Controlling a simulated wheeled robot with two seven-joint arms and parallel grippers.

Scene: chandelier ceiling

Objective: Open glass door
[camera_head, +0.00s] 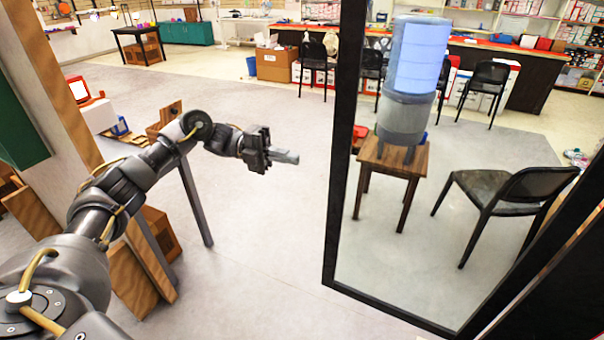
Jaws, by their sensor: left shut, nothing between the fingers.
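The glass door (333,200) has a dark frame around a clear pane and stands in the right half of the head view. Its left upright runs from the top edge down to a lower corner near the floor. Floor shows to the left of that upright, with no frame beside it there. My left gripper (285,157) is shut and empty, in the air to the left of the door's upright and apart from it. My left arm reaches in from the lower left. No handle can be made out on the door. My right gripper is not in view.
Through the glass, a water dispenser (404,115) stands on a wooden stool (405,165), beside a black chair (510,190). A wooden post (75,110) and boxes crowd the left. Chairs and a long counter line the back. The grey floor (270,230) between is clear.

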